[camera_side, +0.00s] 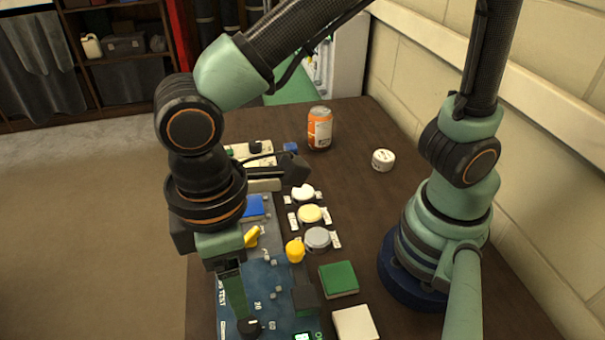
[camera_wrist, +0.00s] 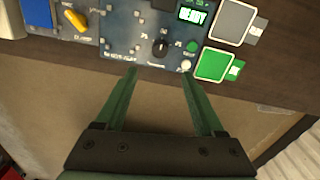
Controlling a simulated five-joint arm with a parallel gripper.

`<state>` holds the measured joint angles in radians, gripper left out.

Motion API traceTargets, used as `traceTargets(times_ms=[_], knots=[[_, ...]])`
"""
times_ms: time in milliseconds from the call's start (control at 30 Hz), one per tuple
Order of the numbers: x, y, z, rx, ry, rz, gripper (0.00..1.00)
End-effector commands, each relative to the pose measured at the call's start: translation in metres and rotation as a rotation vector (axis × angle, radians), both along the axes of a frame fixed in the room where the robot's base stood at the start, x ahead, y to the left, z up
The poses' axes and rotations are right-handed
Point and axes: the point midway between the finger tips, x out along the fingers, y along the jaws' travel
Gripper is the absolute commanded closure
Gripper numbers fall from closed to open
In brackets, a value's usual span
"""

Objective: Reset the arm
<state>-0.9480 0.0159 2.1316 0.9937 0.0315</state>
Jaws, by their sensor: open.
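My gripper (camera_side: 240,312) hangs pointing down at the near left part of the table, above the blue control panel (camera_side: 262,285). In the wrist view its two green fingers (camera_wrist: 160,73) are spread apart with nothing between them. A black knob (camera_wrist: 160,47) on the panel shows just past the fingertips; I cannot tell whether they touch anything. A small lit green display (camera_wrist: 192,15) sits near the knob, its text too small to read surely. My arm is bent, with its upper links reaching across the table from the right.
A yellow lever (camera_side: 251,237) and a yellow knob (camera_side: 295,250) stand near the gripper. Round pads, a green square (camera_side: 338,279) and a white square (camera_side: 354,323) lie to the right. An orange can (camera_side: 320,128) and a white tin (camera_side: 383,160) stand farther back. A wall runs along the right.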

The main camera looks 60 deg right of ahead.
Motion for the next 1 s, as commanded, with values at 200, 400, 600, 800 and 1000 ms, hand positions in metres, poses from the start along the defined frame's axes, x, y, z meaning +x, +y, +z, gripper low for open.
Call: traceTargets(times_ms=[200,400,600,800,1000], knots=[[0.0,0.0,0.002,0.0,0.0,0.0,0.29],[0.003,-0.003,0.004,0.006,-0.004,-0.013,0.29],[0.041,-0.046,0.025,0.072,-0.063,-0.178,0.29],[0.083,-0.13,0.056,0.161,-0.19,-0.457,0.29],[0.095,-0.212,0.076,0.211,-0.334,-0.713,0.29]])
